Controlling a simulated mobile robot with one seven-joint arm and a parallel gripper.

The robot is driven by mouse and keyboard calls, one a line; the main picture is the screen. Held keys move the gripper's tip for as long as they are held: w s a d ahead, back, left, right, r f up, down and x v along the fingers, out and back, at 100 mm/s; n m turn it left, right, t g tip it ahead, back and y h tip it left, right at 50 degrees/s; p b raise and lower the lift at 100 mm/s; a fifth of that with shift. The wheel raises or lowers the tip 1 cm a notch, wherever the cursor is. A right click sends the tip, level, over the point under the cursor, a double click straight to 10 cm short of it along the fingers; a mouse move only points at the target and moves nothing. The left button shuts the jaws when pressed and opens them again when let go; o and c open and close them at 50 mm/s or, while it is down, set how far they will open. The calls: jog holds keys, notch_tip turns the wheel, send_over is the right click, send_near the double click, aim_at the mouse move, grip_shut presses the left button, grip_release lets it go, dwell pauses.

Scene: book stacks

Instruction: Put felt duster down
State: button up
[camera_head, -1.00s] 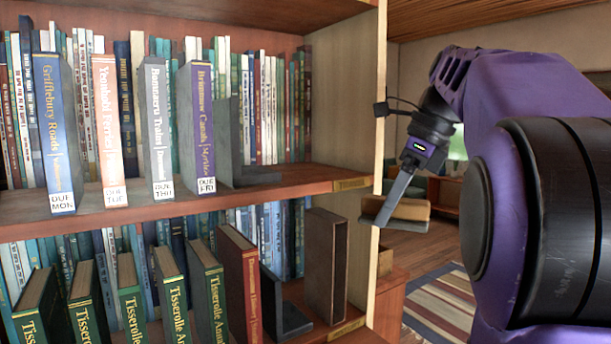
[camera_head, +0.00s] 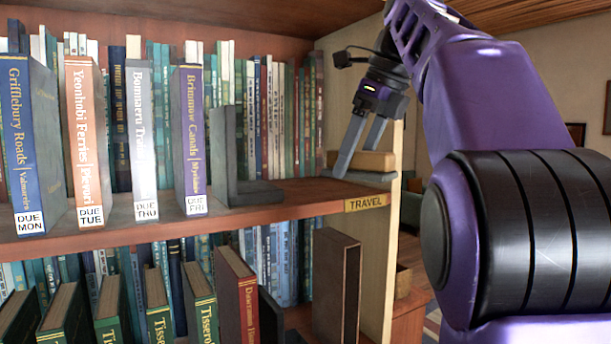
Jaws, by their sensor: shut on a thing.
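The felt duster (camera_head: 374,161) has a tan wooden top and a grey felt underside. My gripper (camera_head: 358,164) comes down from above with two grey fingers and is shut on the duster. The duster appears level, felt side down, at the right end of the upper shelf (camera_head: 300,193), beside the shelf's end panel. I cannot tell whether the felt touches the board. The near finger hides part of its left end.
A dark bookend (camera_head: 228,165) stands right of several upright books, the nearest being the purple one (camera_head: 189,135). Bare shelf lies between the bookend and the duster. A back row of books fills the rear. A TRAVEL label (camera_head: 366,203) is on the front edge.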

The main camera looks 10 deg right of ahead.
jog(key=p, duration=0.2)
send_over(303, 192)
jog(key=s+d, duration=0.1)
jog(key=shift+f+b, duration=0.3)
jog(key=shift+f, duration=1.45)
jog(key=shift+f, duration=0.2)
jog(key=o, duration=1.1)
jog(key=shift+d, duration=0.1)
jog(key=shift+r, duration=0.3)
jog(key=shift+v, duration=2.4)
jog(key=s+d, duration=0.2)
jog(key=s, duration=0.1)
jog(key=s+d+b, duration=0.1)
jog(key=s+d, duration=0.4)
jog(key=s, duration=0.1)
jog(key=shift+s+d+b, duration=0.1)
jog(key=shift+d+b, duration=0.2)
jog(key=shift+d, duration=0.05)
